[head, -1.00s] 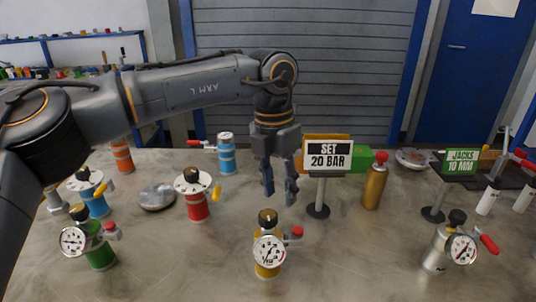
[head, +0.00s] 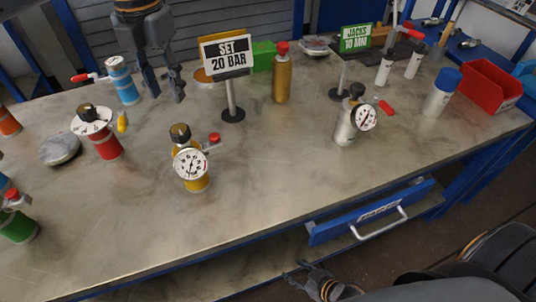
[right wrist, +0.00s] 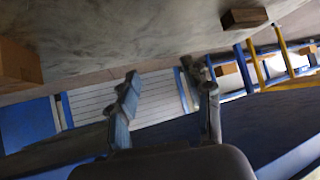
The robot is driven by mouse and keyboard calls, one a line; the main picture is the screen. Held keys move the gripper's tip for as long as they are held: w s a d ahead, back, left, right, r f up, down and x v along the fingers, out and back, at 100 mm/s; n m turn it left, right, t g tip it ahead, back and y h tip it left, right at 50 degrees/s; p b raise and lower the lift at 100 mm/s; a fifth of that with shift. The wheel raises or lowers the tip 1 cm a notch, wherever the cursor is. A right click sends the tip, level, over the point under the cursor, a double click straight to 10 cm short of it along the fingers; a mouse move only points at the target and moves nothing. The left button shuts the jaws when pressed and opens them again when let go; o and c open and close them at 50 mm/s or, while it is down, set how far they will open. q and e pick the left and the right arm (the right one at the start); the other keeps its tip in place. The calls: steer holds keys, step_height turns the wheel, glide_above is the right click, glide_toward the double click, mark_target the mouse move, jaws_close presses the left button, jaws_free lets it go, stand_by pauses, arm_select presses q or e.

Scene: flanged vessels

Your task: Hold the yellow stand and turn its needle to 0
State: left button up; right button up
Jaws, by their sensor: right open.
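The yellow stand (head: 197,183) stands upright near the middle of the bench in the head view. It carries a round white gauge (head: 190,163), a black knob (head: 180,133) on top and a red-tipped side handle (head: 214,138). The needle is too small to read surely. My left gripper (head: 165,95) is behind the stand, at the top of the view, its fingers apart and empty. My right gripper (head: 298,272) is low, in front of the bench edge, well away from the stand. Its open fingers (right wrist: 167,90) show empty in the right wrist view.
The "SET 20 BAR" sign (head: 226,55) stands behind the yellow stand. A red stand (head: 106,146) is to its left, a silver stand (head: 346,130) to its right. An open blue drawer (head: 370,212) juts from the bench front. Bench between stands is clear.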

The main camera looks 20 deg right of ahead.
steer(key=a+r+n+t+y, duration=0.1)
steer(key=a+r+y, duration=0.35)
steer(key=r, duration=0.75)
steer(key=w+a+r+n+t+y, duration=0.1)
steer(key=a+r+y, duration=0.3)
steer(key=r, duration=0.7)
steer(key=a+r+n+t+y, duration=0.15)
steer(key=a+r, duration=0.35)
steer(key=r, duration=0.7)
steer(key=h, duration=0.2)
glide_toward(214, 135)
steer(key=shift+n+t, duration=0.25)
steer(key=x, duration=1)
steer(key=shift+a+f, duration=0.15)
steer(key=shift+f, duration=0.05)
steer(key=shift+c, duration=0.4)
jaws_close()
